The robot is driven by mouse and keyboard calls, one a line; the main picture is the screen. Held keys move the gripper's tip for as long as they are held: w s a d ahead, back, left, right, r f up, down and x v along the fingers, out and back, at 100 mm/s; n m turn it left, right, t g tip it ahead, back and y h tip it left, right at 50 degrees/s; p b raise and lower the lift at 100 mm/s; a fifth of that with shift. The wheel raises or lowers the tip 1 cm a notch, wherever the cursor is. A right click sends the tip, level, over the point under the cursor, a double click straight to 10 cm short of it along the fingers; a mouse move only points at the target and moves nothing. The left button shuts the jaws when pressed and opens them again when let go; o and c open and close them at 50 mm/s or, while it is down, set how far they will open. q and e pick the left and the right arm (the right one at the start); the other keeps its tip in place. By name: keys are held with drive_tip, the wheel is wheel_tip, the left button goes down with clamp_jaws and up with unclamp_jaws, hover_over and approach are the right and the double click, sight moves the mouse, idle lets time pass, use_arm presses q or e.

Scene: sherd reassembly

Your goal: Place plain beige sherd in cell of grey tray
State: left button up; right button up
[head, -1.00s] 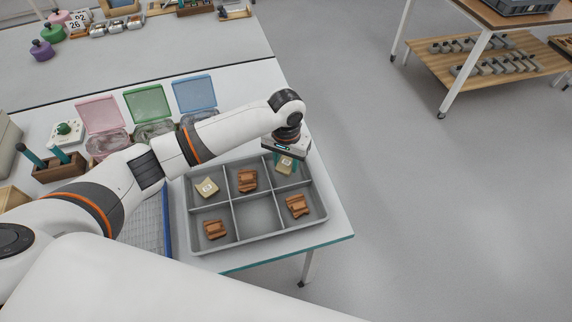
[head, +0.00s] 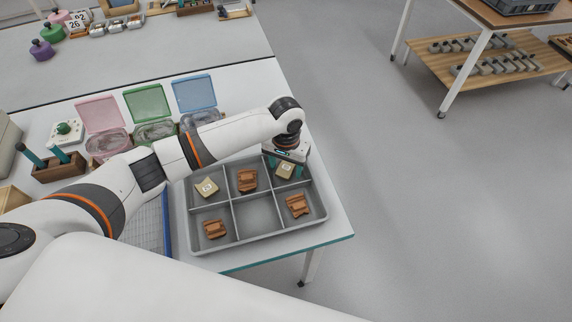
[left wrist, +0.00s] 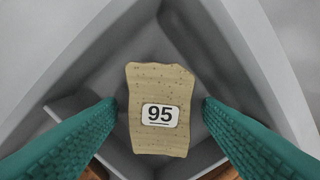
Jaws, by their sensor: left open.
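The plain beige sherd (head: 285,170) lies in the back right cell of the grey tray (head: 257,213). In the left wrist view the sherd (left wrist: 160,130) carries a white label reading 95. My left gripper (head: 286,164) is at that cell, pointing down. Its teal fingers stand open on either side of the sherd, with a gap on each side in the left wrist view. Another beige sherd (head: 206,187) with a label lies in the back left cell. My right gripper is not in view.
Brown ridged sherds lie in the back middle cell (head: 247,180), front left cell (head: 214,229) and front right cell (head: 297,205). The front middle cell is empty. Pink, green and blue lidded boxes (head: 148,105) stand behind the tray. The table edge is close on the right.

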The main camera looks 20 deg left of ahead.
sight(286, 168)
use_arm(q)
wheel_tip(286, 168, up, 12)
idle(0.4)
idle(0.4)
